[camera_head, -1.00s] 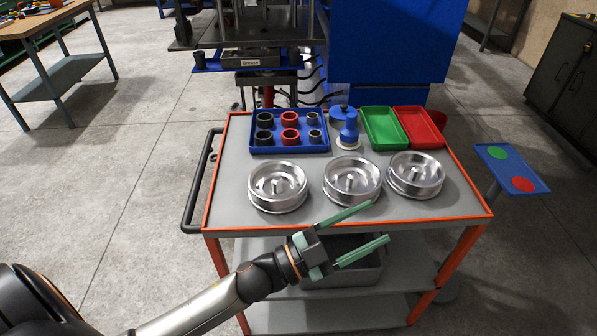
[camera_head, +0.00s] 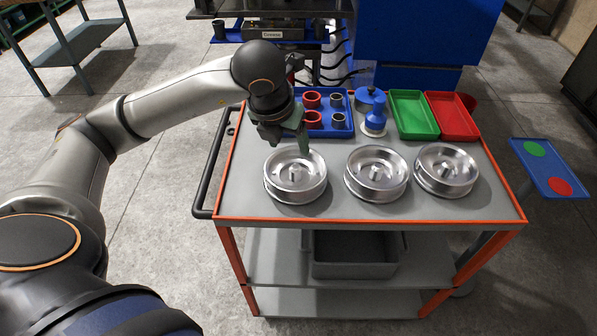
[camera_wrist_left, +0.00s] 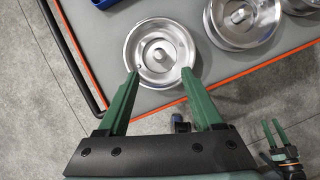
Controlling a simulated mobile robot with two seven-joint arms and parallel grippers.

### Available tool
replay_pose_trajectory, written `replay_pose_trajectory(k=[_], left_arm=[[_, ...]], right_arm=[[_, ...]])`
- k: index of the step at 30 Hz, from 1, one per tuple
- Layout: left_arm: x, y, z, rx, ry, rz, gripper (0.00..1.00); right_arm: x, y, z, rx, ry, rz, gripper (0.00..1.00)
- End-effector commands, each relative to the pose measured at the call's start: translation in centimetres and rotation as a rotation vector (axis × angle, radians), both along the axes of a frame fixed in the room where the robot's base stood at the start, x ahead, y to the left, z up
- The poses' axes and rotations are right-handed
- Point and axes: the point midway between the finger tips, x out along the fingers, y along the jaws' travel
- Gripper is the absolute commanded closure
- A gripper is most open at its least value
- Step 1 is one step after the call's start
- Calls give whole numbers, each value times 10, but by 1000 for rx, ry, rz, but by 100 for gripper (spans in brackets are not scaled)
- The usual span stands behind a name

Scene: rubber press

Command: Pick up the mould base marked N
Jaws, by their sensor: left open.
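Three round silver mould bases stand in a row on the cart top: left (camera_head: 296,178), middle (camera_head: 377,175) and right (camera_head: 446,171). Each is a dish with a central post. No letter N can be read on any. In the left wrist view, the left base (camera_wrist_left: 160,55) shows just beyond and between the two green fingertips. My right gripper (camera_wrist_left: 273,131) shows small at the lower right, its fingers apart and empty.
A blue tray (camera_head: 326,131) of rings, partly hidden by my arm, lies behind the left base. The cart's front strip is clear.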

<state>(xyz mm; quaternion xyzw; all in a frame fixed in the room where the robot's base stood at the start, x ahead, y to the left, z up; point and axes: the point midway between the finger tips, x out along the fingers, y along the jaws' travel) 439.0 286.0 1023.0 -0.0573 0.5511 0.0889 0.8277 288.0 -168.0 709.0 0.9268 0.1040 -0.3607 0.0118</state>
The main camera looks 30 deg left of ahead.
Motion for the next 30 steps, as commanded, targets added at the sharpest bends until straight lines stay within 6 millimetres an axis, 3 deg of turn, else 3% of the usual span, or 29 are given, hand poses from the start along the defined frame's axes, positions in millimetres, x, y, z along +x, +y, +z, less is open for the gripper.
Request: replay_pose_trajectory(k=[9,14,24,30], left_arm=[[19,4,-50,-2,6,-4,33],[22,5,-60,-2,4,-5,33],[36,10,-102,-5,5,-5,33],[38,11,-106,-3,2,-7,33]], right_arm=[[-1,0,3,-1,3,0,50],[-2,0,4,-1,4,0,50],[-2,0,12,-1,4,2,50],[-2,0,12,-1,5,2,50]])
